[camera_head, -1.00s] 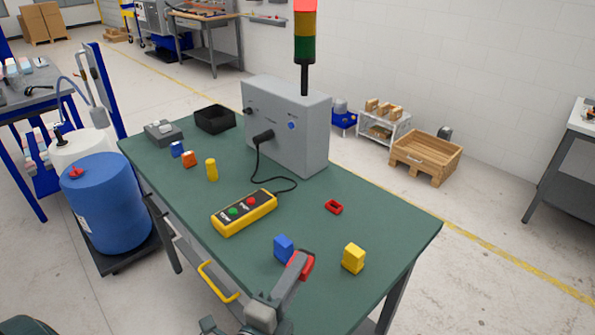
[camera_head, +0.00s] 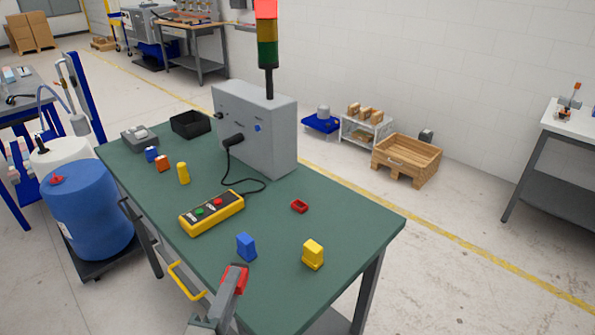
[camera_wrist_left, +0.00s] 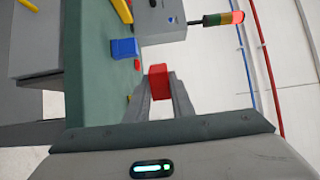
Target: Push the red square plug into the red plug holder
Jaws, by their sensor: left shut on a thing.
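The red square plug (camera_head: 235,277) is held between the fingertips of my left gripper (camera_head: 232,284), near the table's front edge in the head view. It also shows between the two fingers in the left wrist view (camera_wrist_left: 158,81). My left gripper is shut on it; the fingers hide part of its sides. I cannot tell its exact height over the table. The red plug holder (camera_head: 299,206), a small ring with an opening, lies empty on the green table farther back and to the right, apart from the plug. My right gripper is not in view.
On the green table (camera_head: 270,278), a blue block (camera_head: 246,246) stands just behind the plug and a yellow block (camera_head: 313,253) to its right. A yellow button box (camera_head: 212,213) lies left, cabled to a grey cabinet (camera_head: 256,130). The surface around the holder is clear.

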